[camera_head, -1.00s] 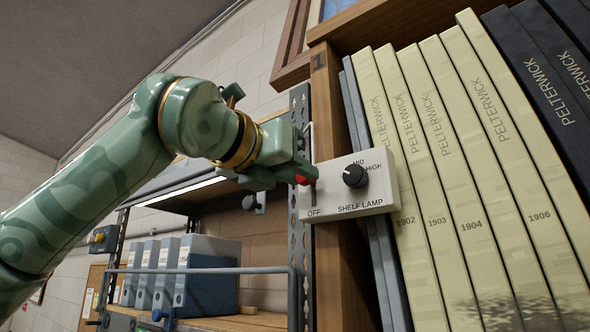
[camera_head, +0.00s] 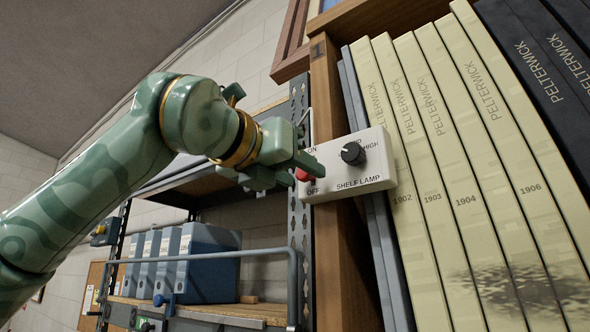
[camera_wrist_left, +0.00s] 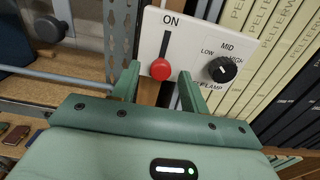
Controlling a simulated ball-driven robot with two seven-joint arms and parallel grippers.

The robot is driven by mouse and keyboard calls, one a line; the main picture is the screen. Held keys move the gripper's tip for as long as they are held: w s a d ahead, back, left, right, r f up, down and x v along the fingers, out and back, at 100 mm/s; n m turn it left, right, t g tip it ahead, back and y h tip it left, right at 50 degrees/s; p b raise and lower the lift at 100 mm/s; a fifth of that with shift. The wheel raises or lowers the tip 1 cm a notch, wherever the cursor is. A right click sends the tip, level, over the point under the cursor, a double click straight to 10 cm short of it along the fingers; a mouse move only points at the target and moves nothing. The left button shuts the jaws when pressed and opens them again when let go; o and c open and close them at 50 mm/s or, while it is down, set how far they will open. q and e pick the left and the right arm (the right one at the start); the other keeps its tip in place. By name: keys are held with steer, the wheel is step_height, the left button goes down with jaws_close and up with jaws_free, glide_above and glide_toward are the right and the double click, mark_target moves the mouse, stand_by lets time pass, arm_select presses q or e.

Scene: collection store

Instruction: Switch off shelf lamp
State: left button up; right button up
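The white shelf lamp switch box (camera_head: 345,183) is fixed to the wooden shelf upright. Its red slider knob (camera_head: 303,174) also shows in the wrist view (camera_wrist_left: 161,69), at the lower end of the dark slot, away from ON. The OFF label shows near it in the head view and is hidden in the wrist view. My left gripper (camera_head: 308,171) is at the box, its two fingers (camera_wrist_left: 158,78) apart on either side of the knob, with gaps visible. The black rotary knob (camera_head: 353,153) is to the right. The strip under the metal shelf is dark. My right gripper is out of view.
Tall cream volumes (camera_head: 445,165) stand close to the right of the box. A metal rack with blue binders (camera_head: 205,265) and a grey rail (camera_head: 235,253) is behind and below my left arm. A wooden upright (camera_head: 340,260) carries the box.

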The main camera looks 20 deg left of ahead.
arm_select(q)
steer(key=shift+s+a, duration=0.1)
steer(key=shift+s, duration=0.2)
steer(key=b+v, duration=0.5)
steer(key=v, duration=1.1)
steer(key=shift+r, duration=0.15)
steer(key=shift+w, duration=0.1)
